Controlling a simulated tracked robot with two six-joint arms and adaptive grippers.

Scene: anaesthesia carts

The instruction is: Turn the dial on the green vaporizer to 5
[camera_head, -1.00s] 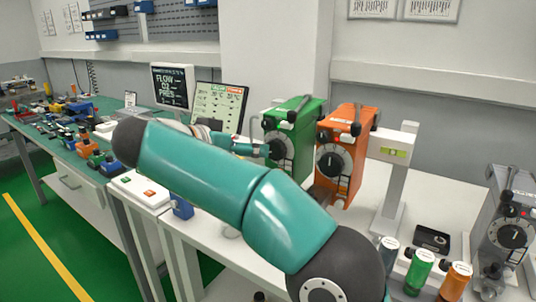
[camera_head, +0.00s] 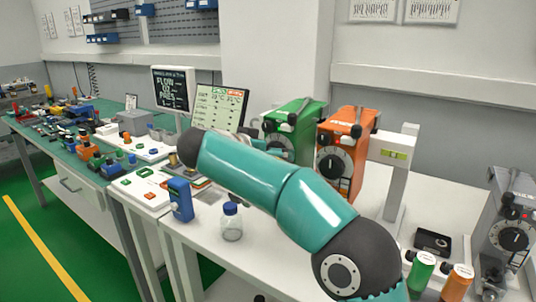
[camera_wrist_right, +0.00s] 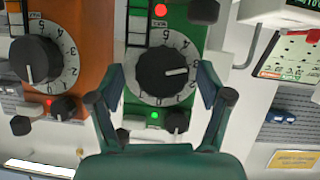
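In the right wrist view, the green vaporizer (camera_wrist_right: 196,37) shows a black dial knob (camera_wrist_right: 155,72) on a white numbered disc. The knob's white pointer points right, around 2 or 3; I cannot tell exactly. My right gripper (camera_wrist_right: 160,88) is open, with one finger on each side of the dial and visible gaps to the knob. My left gripper is not in view.
The orange vaporizer (camera_head: 343,148) stands close beside the green one; its dial (camera_wrist_right: 34,60) points to 0. Two screens (camera_head: 171,88) stand to the left. A blue-capped jar (camera_head: 231,222) and a blue device (camera_head: 180,199) stand near the bench's front edge. A grey vaporizer (camera_head: 512,225) is far right.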

